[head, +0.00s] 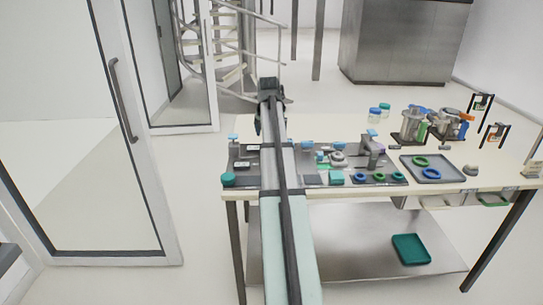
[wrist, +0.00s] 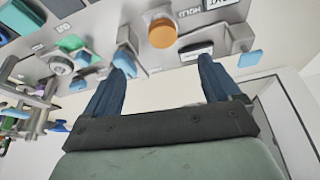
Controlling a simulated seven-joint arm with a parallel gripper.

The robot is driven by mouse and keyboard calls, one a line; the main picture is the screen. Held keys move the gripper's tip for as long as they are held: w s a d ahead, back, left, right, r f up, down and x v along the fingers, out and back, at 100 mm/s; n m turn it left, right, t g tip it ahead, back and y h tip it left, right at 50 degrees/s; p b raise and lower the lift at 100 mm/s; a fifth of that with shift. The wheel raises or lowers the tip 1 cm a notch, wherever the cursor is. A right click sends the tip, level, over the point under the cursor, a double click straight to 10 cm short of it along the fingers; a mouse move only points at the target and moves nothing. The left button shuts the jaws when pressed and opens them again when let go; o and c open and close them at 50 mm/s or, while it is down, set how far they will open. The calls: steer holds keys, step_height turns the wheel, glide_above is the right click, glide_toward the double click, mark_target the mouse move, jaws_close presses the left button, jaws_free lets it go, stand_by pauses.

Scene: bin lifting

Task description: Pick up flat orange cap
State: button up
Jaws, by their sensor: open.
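The flat orange cap (wrist: 162,33) shows in the wrist view as a round disc on the grey panel, near the top middle. My gripper (wrist: 165,60) is open in the wrist view, with its two blue fingers spread apart. The cap lies beyond the fingertips, between their lines, and nothing is held. In the head view my arm reaches over the table, and the cap cannot be made out there; my arm covers that part of the panel.
The table (head: 320,128) holds a dark tray (head: 433,169) with green and blue rings at the right. Metal pots (head: 412,125) stand behind it. In the wrist view, a green block (wrist: 70,44) and a round grey fixture (wrist: 60,66) sit left of the cap.

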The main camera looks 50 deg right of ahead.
steer(key=shift+w+x, duration=0.15)
steer(key=shift+x, duration=3.25)
steer(key=shift+w+x, duration=0.15)
steer(key=shift+x, duration=3.2)
steer(key=shift+a, duration=0.15)
steer(key=c, duration=1.1)
steer(key=shift+c, duration=0.2)
step_height(320, 180, up, 13)
steer(key=shift+r, duration=0.25)
